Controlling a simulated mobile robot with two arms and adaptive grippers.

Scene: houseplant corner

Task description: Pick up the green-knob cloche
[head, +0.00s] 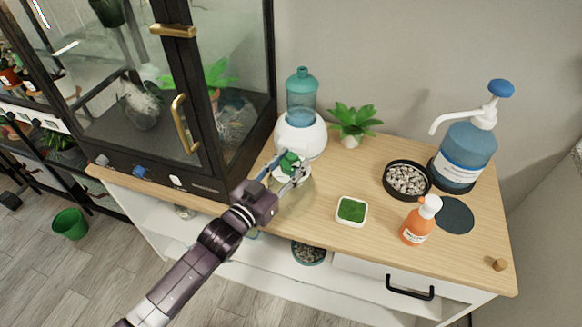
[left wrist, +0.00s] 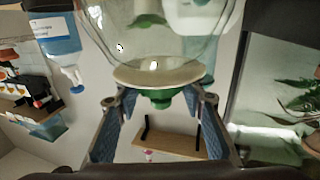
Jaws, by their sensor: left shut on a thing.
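The cloche is a clear glass dome (left wrist: 165,35) with a pale cap and a green knob (head: 289,161). In the left wrist view its green knob (left wrist: 160,98) is between the two finger pads of my left gripper (left wrist: 158,108), with the dome beyond the fingertips. In the head view my left gripper (head: 285,171) is at the knob, above the counter's left part, in front of the white humidifier. It is shut on the knob. The dome's lower part is faint in the head view, and I cannot tell whether its rim touches the counter. My right gripper is not in view.
A white humidifier (head: 301,138) with a teal tank stands close behind the gripper, beside the black glass cabinet (head: 240,120). A small plant (head: 354,121), a green-filled dish (head: 352,210), a pebble bowl (head: 407,179), an orange bottle (head: 419,222) and a blue pump bottle (head: 464,155) stand rightward.

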